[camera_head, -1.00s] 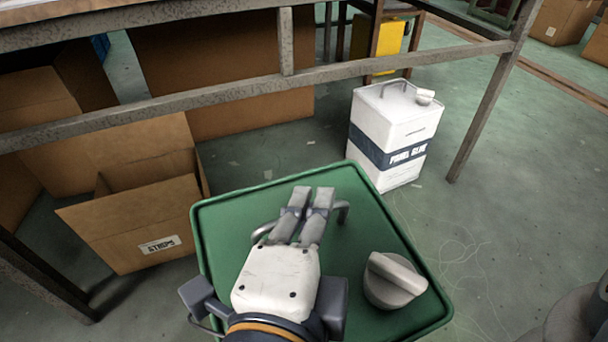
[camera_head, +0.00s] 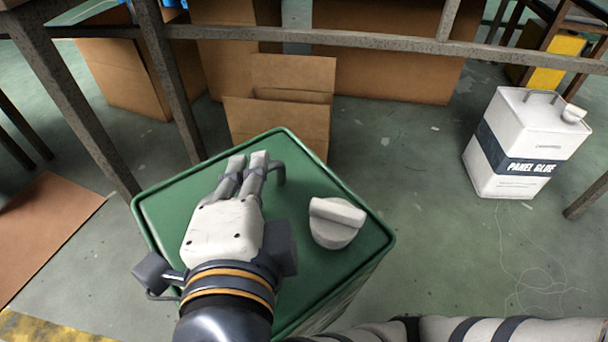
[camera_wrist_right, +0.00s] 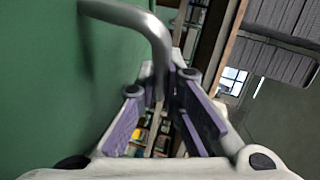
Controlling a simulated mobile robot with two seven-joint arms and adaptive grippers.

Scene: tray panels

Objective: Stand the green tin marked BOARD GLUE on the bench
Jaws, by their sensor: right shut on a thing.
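The green tin (camera_head: 290,225) shows its top, with a raised rim, a grey-white screw cap (camera_head: 337,222) and a bent grey handle. Its marking is not readable from here. My right gripper (camera_head: 248,163) is over the top, shut on the tin's handle (camera_head: 278,172). In the right wrist view the handle (camera_wrist_right: 150,30) runs down between the purple-padded fingers (camera_wrist_right: 163,115), beside the green top (camera_wrist_right: 45,90). The tin's underside is hidden. The bench shows as a grey metal rail (camera_head: 330,37) and legs (camera_head: 88,110); its top is out of view. My left gripper is not in view.
A white PANEL GLUE tin (camera_head: 520,145) stands on the floor at right. Cardboard boxes (camera_head: 385,60) stand under the bench; an open one (camera_head: 290,85) is just behind the green tin. A brown sheet (camera_head: 45,225) lies at left. Floor between green and white tins is clear.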

